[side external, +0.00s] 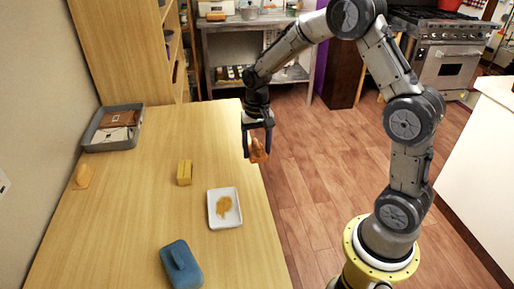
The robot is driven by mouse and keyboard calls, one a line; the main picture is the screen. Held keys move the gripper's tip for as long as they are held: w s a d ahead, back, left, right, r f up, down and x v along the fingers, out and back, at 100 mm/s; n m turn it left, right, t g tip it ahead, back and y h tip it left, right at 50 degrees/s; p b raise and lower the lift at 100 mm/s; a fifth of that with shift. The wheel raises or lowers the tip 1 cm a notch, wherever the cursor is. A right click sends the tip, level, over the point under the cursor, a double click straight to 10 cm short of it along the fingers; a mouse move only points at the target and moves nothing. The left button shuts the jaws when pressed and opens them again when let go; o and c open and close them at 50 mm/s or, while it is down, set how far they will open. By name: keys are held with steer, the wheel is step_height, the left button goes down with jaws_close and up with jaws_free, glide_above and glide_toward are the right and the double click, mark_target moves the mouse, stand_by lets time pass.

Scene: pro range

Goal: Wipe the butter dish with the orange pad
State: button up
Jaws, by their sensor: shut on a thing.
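My gripper (257,153) is shut on the orange pad (259,154) and holds it in the air near the right edge of the table. The fingers partly hide the pad. The butter dish (213,223) is a shallow white rectangular dish on the table, below and to the left of my gripper in the picture. A brownish-yellow smear (224,207) lies on its inside. The pad is apart from the dish.
A blue pad with a raised grip (181,265) lies at the table's front. A yellow block (184,172) stands mid-table, and a small orange piece (83,176) lies at left. A grey tray (138,107) with brown and white items sits back left. Bare wood (135,215) lies between.

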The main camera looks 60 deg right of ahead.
steer(key=shift+w+a+f+m, duration=0.15)
steer(key=shift+w+m, duration=0.2)
steer(key=shift+m, duration=0.25)
steer(key=w+a+f, duration=0.1)
steer(key=a+f, duration=0.1)
steer(key=a, duration=0.5)
steer(key=n, duration=0.1)
glide_toward(225, 214)
steer(key=shift+f, duration=2.65)
steer(key=shift+w+d+f, duration=0.2)
steer(key=shift+w+f, duration=0.1)
steer(key=shift+f, duration=0.35)
steer(key=shift+c, duration=0.5)
steer(key=shift+w+d, duration=1.05)
steer(key=shift+d, duration=0.05)
steer(key=s+a, duration=0.3)
steer(key=shift+f, duration=0.1)
steer(key=shift+w+d, duration=1.4)
steer(key=shift+s+a, duration=1.3)
step_height(225, 214, up, 2)
steer(key=shift+r, duration=0.1)
step_height(225, 214, up, 6)
